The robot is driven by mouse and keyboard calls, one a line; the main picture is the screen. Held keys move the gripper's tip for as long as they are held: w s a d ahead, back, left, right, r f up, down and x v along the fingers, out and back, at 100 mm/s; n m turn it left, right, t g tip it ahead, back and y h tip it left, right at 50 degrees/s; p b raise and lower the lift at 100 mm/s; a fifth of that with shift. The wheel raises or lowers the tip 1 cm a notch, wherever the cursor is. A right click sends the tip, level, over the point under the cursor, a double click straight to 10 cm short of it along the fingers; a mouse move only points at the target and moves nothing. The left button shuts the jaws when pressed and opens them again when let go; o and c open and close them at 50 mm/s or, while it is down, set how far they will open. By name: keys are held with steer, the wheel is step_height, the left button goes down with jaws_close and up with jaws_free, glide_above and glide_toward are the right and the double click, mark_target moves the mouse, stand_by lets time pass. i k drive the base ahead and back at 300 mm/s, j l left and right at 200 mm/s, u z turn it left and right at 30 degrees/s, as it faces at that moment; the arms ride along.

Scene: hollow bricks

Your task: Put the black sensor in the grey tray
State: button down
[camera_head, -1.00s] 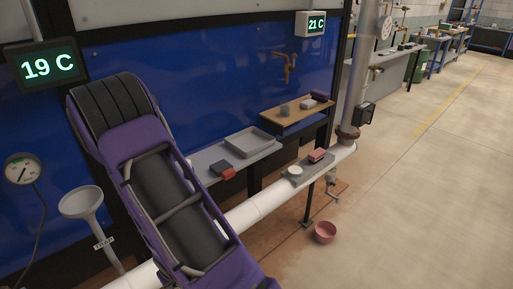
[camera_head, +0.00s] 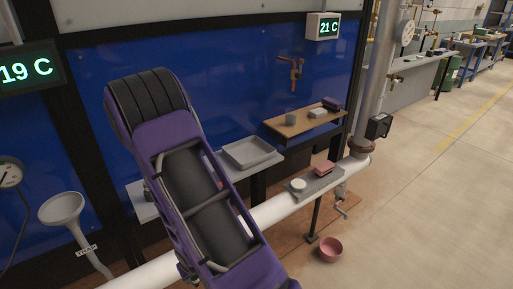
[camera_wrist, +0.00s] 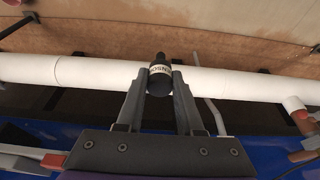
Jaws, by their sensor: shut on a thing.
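The black sensor (camera_wrist: 160,84) is a short dark cylinder with a pale lettered band. In the wrist view my gripper (camera_wrist: 161,74) is shut on it, one finger on each side, with the white pipe behind it in the picture. In the head view my purple arm hides the gripper and the sensor. The grey tray (camera_head: 262,161) is a shallow rectangular tray on a grey shelf against the blue wall, just right of my arm. It looks empty in the part that shows.
A white pipe (camera_head: 285,205) runs below the shelf. A small ledge (camera_head: 318,188) on it bears a white round thing and a pink block. A wooden shelf (camera_head: 290,130) with several small things is further right. A pink bowl (camera_head: 330,249) stands on the floor. A funnel (camera_head: 62,208) is at left.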

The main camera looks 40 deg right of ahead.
mark_target(248, 159)
steer(key=l, duration=0.75)
steer(key=i+l, duration=0.15)
steer(key=l, duration=0.55)
